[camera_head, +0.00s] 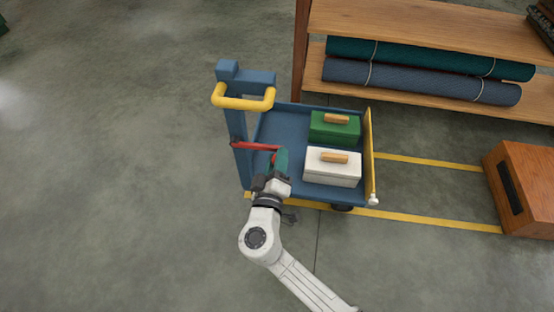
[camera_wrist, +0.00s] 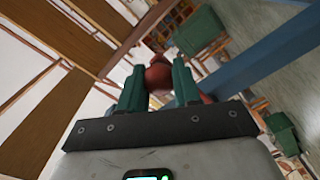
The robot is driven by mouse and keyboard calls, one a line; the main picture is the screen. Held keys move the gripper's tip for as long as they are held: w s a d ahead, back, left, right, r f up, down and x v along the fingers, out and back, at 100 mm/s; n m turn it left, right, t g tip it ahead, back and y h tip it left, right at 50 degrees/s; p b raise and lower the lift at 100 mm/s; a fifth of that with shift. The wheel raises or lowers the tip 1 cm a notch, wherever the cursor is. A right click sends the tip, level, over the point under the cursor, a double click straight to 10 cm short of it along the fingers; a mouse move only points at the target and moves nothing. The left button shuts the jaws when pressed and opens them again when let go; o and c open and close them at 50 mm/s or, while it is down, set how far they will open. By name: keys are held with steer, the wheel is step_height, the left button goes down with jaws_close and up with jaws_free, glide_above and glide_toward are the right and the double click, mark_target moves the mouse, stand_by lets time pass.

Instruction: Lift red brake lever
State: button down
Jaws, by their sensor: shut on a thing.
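The red brake lever (camera_head: 258,146) runs nearly level from the blue upright of the cart (camera_head: 249,183) toward my gripper (camera_head: 279,157). In the wrist view my gripper (camera_wrist: 159,82) has its two green fingers on either side of the lever's rounded red end (camera_wrist: 158,76). My gripper is shut on that end. Part of the lever is hidden behind the fingers in both views.
The cart has a yellow handle (camera_head: 245,101) and carries a green box (camera_head: 334,129) and a white box (camera_head: 333,170). A shelf (camera_head: 430,20) with rolled cloth (camera_head: 430,60) stands behind. A wooden box (camera_head: 530,190) is at right. Floor at left is clear.

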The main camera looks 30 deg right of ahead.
steer(key=shift+a+r+n+p, duration=0.1)
steer(key=shift+r+n+p, duration=0.45)
steer(key=shift+r, duration=0.2)
steer(key=w+a+r+n+p, duration=0.3)
steer(key=a+r+n+p, duration=0.2)
steer(key=r+n+p, duration=0.3)
steer(key=shift+w+r+n+p, duration=0.25)
steer(key=shift+n+p, duration=0.4)
steer(key=shift+n, duration=0.7)
steer(key=shift+w, duration=0.1)
steer(key=c, duration=0.8)
jaws_free()
steer(key=p+v, duration=0.2)
steer(key=v, duration=0.8)
steer(key=shift+s+a+f, duration=0.1)
steer(key=shift+s+a, duration=0.1)
steer(key=shift+s, duration=0.15)
